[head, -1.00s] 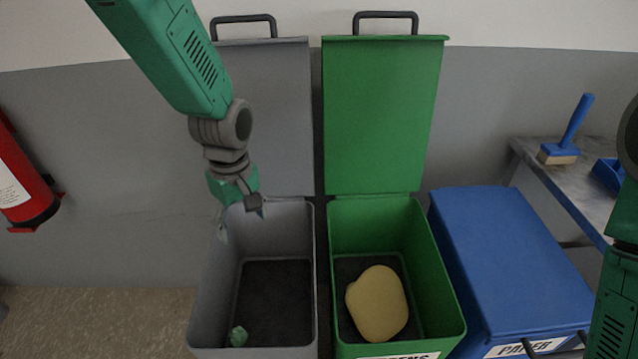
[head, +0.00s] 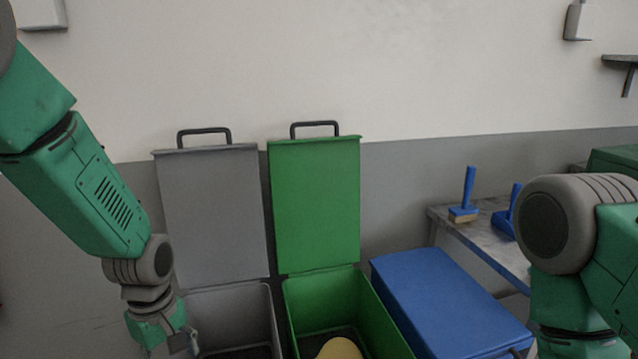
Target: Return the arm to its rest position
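My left arm comes down from the left, and its gripper (head: 172,345) hangs at the left wall of the grey bin, partly cut off by the bottom edge. Its fingertips are not clear enough to tell open from shut. My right arm (head: 575,240) stands at the right edge, bent downward; its gripper is out of view. The grey bin (head: 232,312) and the green bin (head: 385,325) both have their lids raised against the wall. A yellow rounded object (head: 340,349) lies inside the green bin, mostly cut off.
A blue bin (head: 440,295) with its lid shut stands right of the green one. Behind it is a grey bench (head: 485,238) with a blue-handled brush (head: 467,195) and a blue dustpan (head: 505,220). The wall above the bins is clear.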

